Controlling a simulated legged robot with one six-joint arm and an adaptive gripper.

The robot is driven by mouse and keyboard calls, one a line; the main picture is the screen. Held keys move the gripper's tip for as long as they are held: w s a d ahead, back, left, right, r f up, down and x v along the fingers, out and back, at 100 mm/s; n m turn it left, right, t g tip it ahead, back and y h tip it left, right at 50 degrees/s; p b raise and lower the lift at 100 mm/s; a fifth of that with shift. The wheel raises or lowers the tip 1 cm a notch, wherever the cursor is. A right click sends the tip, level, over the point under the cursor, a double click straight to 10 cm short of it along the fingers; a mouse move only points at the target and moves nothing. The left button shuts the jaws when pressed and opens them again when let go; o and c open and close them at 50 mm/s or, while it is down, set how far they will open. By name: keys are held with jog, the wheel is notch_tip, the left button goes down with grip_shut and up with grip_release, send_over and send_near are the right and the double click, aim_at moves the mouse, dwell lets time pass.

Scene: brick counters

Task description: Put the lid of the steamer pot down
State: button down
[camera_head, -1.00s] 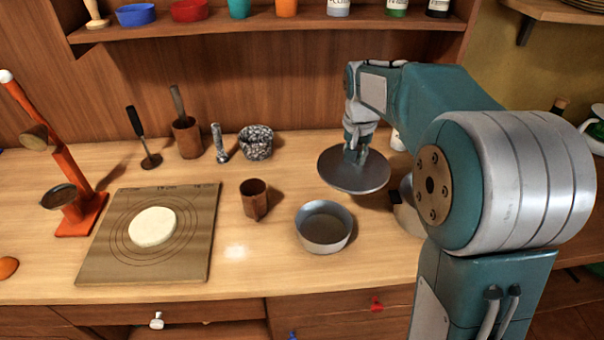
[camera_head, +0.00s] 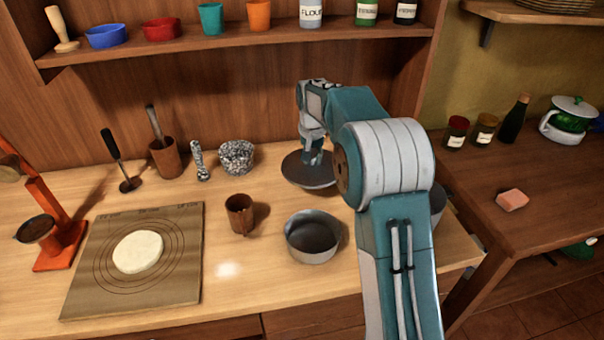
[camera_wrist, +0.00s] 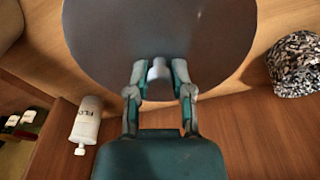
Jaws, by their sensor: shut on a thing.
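The lid is a wide, dark, round disc (camera_head: 310,174) over the back right of the counter, right of the speckled mortar. My gripper (camera_head: 314,155) is above its middle. In the wrist view the lid (camera_wrist: 160,25) fills the top centre, and my gripper's two fingers (camera_wrist: 160,80) are shut on its pale knob (camera_wrist: 158,70). The lid looks about level; I cannot tell whether its underside touches the counter. An open grey metal pan (camera_head: 313,240) stands in front of it. Another grey vessel (camera_head: 438,204) is mostly hidden behind my arm; I cannot tell which is the steamer pot.
A brown cup (camera_head: 240,213) stands left of the pan. The speckled mortar (camera_head: 237,157) is left of the lid. A board with dough (camera_head: 75,295) lies at the left. A shelf (camera_head: 240,38) runs above. A side table (camera_head: 490,210) stands right.

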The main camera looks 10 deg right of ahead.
aim_at(301, 165)
jog(key=w+f, duration=0.1)
jog(key=f, duration=0.1)
jog(key=w+a+f, duration=0.1)
jog(key=w+f, duration=0.1)
jog(key=w+a+f, duration=0.1)
jog(key=f, duration=0.1)
jog(key=shift+w, duration=0.35)
jog(key=shift+f, duration=1.5)
jog(key=c, duration=0.5)
grip_release()
jog(key=shift+f, duration=0.1)
